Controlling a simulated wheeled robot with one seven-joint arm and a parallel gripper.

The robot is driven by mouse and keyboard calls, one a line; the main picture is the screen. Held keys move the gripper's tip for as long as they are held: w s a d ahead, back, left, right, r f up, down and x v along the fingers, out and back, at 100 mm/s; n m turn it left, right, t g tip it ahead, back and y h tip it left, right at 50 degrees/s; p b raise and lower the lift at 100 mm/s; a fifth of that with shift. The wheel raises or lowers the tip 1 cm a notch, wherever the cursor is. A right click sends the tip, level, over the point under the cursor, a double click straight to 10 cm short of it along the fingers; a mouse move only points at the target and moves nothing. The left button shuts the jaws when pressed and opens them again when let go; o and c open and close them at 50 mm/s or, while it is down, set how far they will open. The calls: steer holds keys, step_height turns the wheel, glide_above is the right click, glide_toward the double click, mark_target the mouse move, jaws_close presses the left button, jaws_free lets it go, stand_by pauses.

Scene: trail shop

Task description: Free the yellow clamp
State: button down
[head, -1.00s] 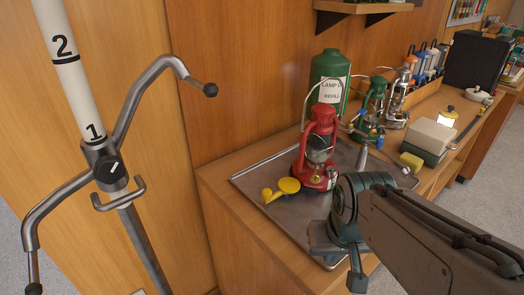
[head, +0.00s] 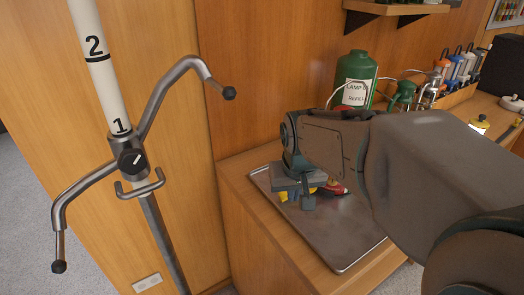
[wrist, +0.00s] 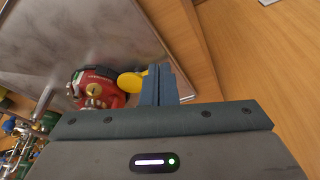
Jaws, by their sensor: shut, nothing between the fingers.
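A yellow piece with a round disc (wrist: 131,81) sits beside the red lantern (wrist: 90,88) on the metal tray (head: 345,250). I cannot tell from its shape whether it is the yellow clamp. In the head view only bits of the yellow piece (head: 283,196) show, and my arm hides most of the lantern. My gripper (wrist: 160,86) is shut and empty. In the wrist view its fingertips cover part of the yellow piece, with the disc showing to their left. I cannot tell whether they touch it.
A green refill canister (head: 357,80) stands behind the tray against the wooden wall. A rack of coloured tools (head: 457,75) is farther back on the counter. A post with bent metal arms (head: 130,160) stands at the left. The tray's front part is bare.

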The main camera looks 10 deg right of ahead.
steer(key=w+r+p, duration=0.2)
steer(key=w, duration=1.1)
steer(key=x, duration=1.1)
steer(key=shift+w+d+r+p, duration=0.2)
steer(key=shift+w+d+p, duration=0.1)
steer(key=shift+w+p, duration=0.1)
steer(key=s, duration=0.3)
steer(key=shift+s+a+r+t+p, duration=0.1)
steer(key=shift+a+t+p, duration=0.05)
steer(key=shift+t+p, duration=0.2)
steer(key=shift+s, duration=0.35)
steer(key=shift+s+p, duration=0.15)
steer(key=shift+p, duration=0.2)
